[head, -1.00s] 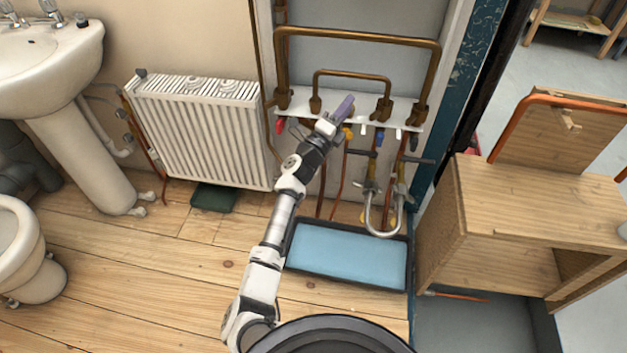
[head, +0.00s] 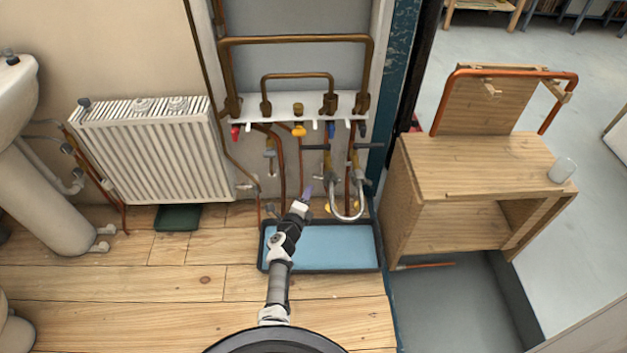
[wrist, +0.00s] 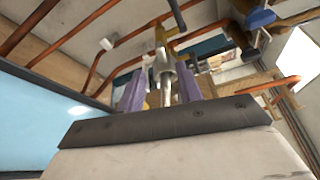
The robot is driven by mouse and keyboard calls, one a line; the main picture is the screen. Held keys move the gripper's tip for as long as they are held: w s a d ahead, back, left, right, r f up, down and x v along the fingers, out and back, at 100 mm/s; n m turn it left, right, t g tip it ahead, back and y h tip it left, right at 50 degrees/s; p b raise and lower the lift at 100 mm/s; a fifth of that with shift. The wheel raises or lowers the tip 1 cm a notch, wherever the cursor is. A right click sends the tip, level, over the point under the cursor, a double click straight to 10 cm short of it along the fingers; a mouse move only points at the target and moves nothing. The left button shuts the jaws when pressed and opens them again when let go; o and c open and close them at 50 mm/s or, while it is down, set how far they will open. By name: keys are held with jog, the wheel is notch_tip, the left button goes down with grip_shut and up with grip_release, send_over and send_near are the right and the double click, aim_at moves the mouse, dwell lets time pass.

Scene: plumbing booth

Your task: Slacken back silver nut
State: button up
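A silver U-shaped pipe (head: 346,215) hangs below the brass valves at the right of the pipework. Silver fittings join its two upper ends, the left one (head: 330,183) and the right one (head: 358,178); which is the back nut I cannot tell for sure. My gripper (head: 307,193) is low, just left of the pipe, above the blue tray. In the wrist view my two purple fingers (wrist: 161,88) stand apart. A silver fitting and pipe (wrist: 165,72) show in the gap between them, farther off; I cannot see any contact.
A blue-lined tray (head: 265,255) lies on the floor under the pipes. Copper pipes (head: 283,170) run down left of the gripper. A white radiator (head: 155,155) is at the left. A wooden cabinet (head: 455,160) stands at the right.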

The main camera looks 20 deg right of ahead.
aim_at(315, 179)
jog(key=shift+b+x, duration=2.8)
jog(key=shift+x, duration=2.2)
grip_shut()
jog(key=shift+f, duration=0.1)
